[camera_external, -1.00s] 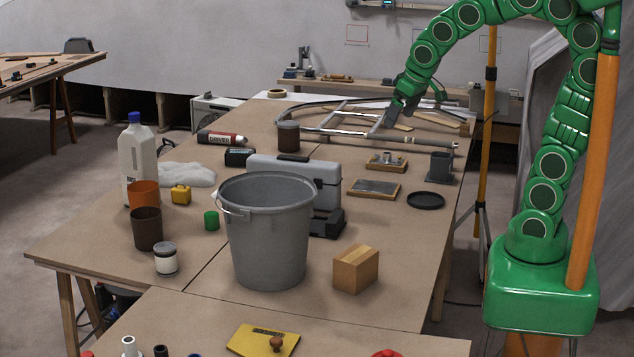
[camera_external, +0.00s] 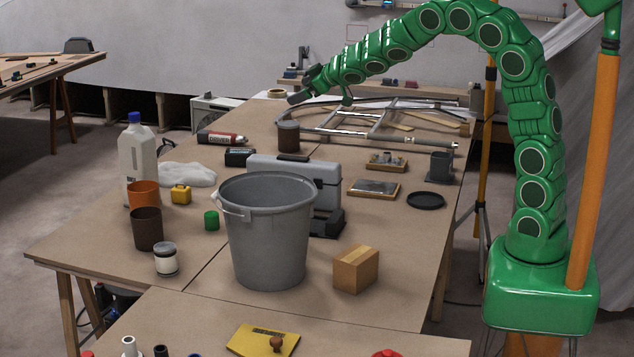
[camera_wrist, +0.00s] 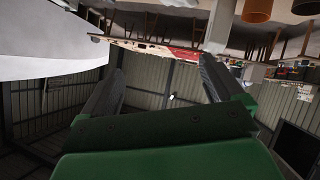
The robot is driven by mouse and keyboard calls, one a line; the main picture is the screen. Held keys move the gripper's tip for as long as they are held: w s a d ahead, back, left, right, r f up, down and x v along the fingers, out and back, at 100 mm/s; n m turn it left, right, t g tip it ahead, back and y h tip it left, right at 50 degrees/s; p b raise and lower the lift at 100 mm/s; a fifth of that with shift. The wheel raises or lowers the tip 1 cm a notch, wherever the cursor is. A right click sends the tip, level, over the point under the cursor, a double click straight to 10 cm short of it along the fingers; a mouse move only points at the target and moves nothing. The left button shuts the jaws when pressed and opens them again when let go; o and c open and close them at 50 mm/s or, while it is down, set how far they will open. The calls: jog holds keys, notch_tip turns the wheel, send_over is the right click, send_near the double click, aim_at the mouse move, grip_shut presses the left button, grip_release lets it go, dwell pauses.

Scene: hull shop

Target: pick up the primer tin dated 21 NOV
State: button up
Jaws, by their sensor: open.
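No date is legible on any tin from here, so I cannot tell which one reads 21 NOV. A dark brown lidded tin (camera_external: 288,136) stands upright near the far middle of the table. A smaller tin with a dark lid and white label (camera_external: 165,259) stands at the front left, its print too small to read. My gripper (camera_external: 297,97) is up in the air in the external view, apparently above and behind the brown tin. In the wrist view my gripper (camera_wrist: 163,75) has its two fingers spread, with nothing between them.
A large grey bucket (camera_external: 268,235) stands mid-table and hides part of a grey case (camera_external: 325,185). An orange cup (camera_external: 143,194), a dark brown cup (camera_external: 147,230) and a white jug (camera_external: 136,165) stand at left. A metal frame (camera_external: 375,128) lies at the back. A cardboard box (camera_external: 355,270) stands front right.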

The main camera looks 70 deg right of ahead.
jog(key=w+a+f+n+t+y, duration=0.1)
jog(key=w+a+f+n+y, duration=0.25)
jog(key=w+f, duration=0.3)
jog(key=a+f+n+g+y, duration=0.1)
jog(key=a+f+n+y, duration=0.1)
jog(key=a+f, duration=0.3)
jog(key=a+f+n+g+y, duration=0.1)
jog(key=a+f+y, duration=0.3)
jog(key=f+y, duration=0.1)
jog(key=a+f+n+g+y, duration=0.2)
jog(key=a+f+y, duration=0.1)
jog(key=a+f, duration=0.2)
jog(key=shift+w+a+f+n+y, duration=0.1)
jog(key=shift+a+f+n+y, duration=0.1)
jog(key=shift+f, duration=0.35)
jog(key=shift+w+a+f+n+y, duration=0.1)
jog(key=shift+f+n+y, duration=0.05)
jog(key=shift+f, duration=0.35)
jog(key=shift+s+a+f, duration=0.1)
jog(key=shift+a+f, duration=0.05)
jog(key=shift+f, duration=3.25)
jog(key=shift+x, duration=1.15)
jog(key=shift+w+a+f, duration=0.2)
jog(key=shift+a+f, duration=0.05)
jog(key=shift+f, duration=0.1)
jog(key=c, duration=1.3)
jog(key=shift+r, duration=0.15)
